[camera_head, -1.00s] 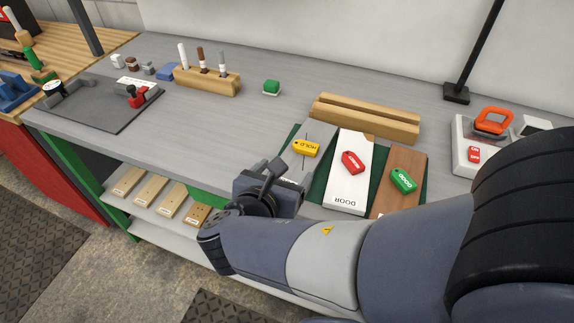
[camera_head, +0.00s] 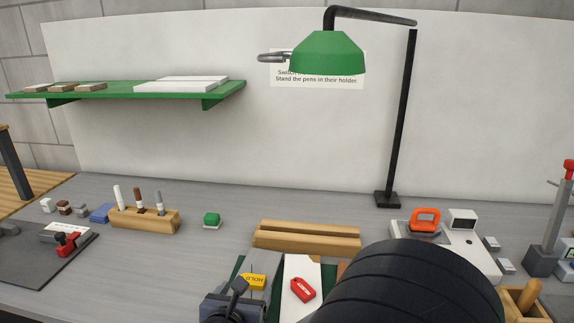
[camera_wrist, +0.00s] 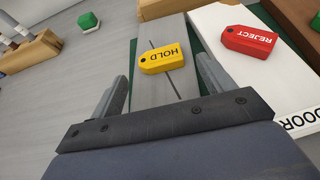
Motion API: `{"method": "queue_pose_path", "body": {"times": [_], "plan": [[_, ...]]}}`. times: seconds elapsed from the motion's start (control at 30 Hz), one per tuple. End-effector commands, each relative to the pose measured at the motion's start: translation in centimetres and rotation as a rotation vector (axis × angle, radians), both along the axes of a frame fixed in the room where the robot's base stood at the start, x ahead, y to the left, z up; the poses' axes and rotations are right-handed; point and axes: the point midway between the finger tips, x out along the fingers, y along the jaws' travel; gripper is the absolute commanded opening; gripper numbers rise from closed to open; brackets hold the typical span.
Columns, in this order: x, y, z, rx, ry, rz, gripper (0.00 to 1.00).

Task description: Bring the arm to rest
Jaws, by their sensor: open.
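My gripper (camera_wrist: 160,92) is open and empty in the wrist view, with its two fingers apart over the grey board (camera_wrist: 185,88). A yellow HOLD tag (camera_wrist: 160,58) lies on that board beyond the fingertips, apart from them. A red REJECT tag (camera_wrist: 249,40) lies on the white board (camera_wrist: 225,18) to the right. In the head view my gripper (camera_head: 238,290) is at the bottom edge, partly cut off, beside the yellow tag (camera_head: 254,282) and the red tag (camera_head: 302,290). My dark arm hides the bench area at lower right.
A wooden pen holder (camera_head: 144,219) with three pens, a green block (camera_head: 211,220) and a slotted wooden rack (camera_head: 305,236) stand on the bench. A green lamp (camera_head: 328,52) on a black post and a green shelf (camera_head: 125,91) are above.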

Motion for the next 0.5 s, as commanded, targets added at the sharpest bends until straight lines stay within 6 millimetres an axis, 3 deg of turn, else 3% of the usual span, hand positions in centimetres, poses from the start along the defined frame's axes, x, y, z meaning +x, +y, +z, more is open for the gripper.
{"method": "queue_pose_path", "body": {"times": [0.2,0.5], "plan": [[2.6,-0.4,-1.2,-0.001,0.000,-0.002,0.77],[2.4,-0.3,-1.0,0.000,-0.001,0.001,0.77]]}}
